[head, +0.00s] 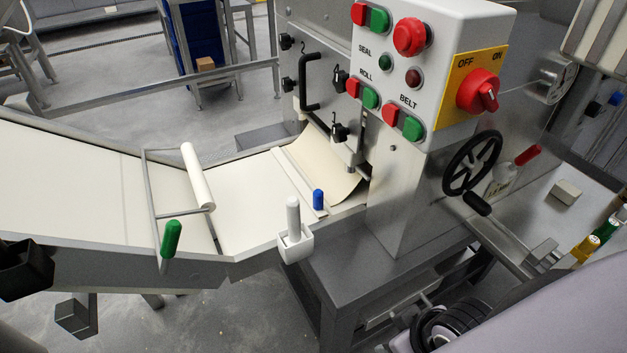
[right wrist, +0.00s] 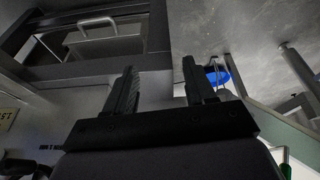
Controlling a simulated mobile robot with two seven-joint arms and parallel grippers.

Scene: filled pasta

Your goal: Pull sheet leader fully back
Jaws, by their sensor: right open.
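The cream sheet leader (head: 325,172) lies curved on the machine bed in the head view, running under the machine housing on its right side. A pale bar (head: 298,180) lies along its left edge, with a blue knob (head: 318,199) near the bar's front end. My right gripper (right wrist: 158,78) is open and empty in the right wrist view, its two black fingers apart, away from the sheet. A dark part at the far left edge of the head view may be my left gripper (head: 25,268); its fingers cannot be made out.
A white roller (head: 198,178) in a wire frame with a green handle (head: 171,238) crosses the pale belt (head: 95,165). A white scoop-like holder (head: 294,240) stands at the front edge. The control box (head: 425,70) and black handwheel (head: 472,163) stand to the right.

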